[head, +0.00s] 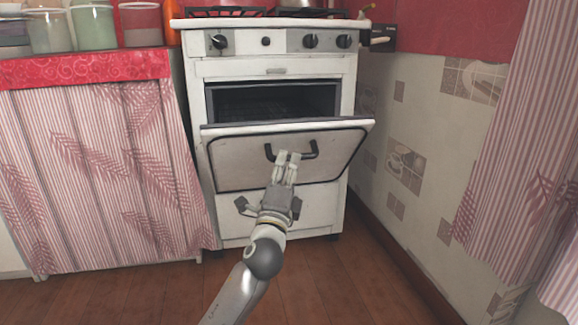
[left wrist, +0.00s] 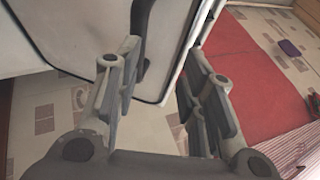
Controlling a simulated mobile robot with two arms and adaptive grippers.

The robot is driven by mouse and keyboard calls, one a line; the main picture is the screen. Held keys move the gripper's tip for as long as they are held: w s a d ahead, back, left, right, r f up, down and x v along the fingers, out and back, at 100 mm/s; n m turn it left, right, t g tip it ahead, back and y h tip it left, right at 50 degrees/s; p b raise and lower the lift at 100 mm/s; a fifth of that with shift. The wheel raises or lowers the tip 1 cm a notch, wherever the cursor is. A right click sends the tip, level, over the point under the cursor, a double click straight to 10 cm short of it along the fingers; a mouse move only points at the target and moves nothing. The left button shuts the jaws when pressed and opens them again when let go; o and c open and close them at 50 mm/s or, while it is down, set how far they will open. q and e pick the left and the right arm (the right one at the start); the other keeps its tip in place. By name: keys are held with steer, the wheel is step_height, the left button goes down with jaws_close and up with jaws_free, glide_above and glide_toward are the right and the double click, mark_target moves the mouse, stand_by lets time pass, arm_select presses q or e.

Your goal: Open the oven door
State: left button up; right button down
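The white oven (head: 213,70) stands against the back wall. Its door (head: 235,165) is partly open, tilted outward at the top, and the dark cavity (head: 270,103) shows above it. The black handle (head: 313,150) is on the face of the door that I see. My left gripper (head: 287,157) is at the handle and covers its middle. In the left wrist view the fingers (left wrist: 163,60) stand apart, with a gap between them. The dark handle (left wrist: 142,30) runs close by the left finger; I cannot tell whether they touch. My right gripper is in neither view.
A counter with a striped curtain (head: 90,170) adjoins the oven on the left, with jars (head: 93,25) on top. A tiled wall (head: 410,130) and another curtain (head: 510,150) are on the right. Wooden floor (head: 330,285) in front is clear.

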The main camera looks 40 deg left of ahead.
arm_select(q)
steer(key=s+f+b, duration=0.1)
steer(key=f, duration=0.1)
steer(key=s+d+f, duration=0.1)
steer(key=s, duration=0.1)
steer(key=shift+s+f+b, duration=0.2)
steer(key=shift+f+b, duration=0.15)
steer(key=shift+f, duration=0.05)
stand_by(0.5)
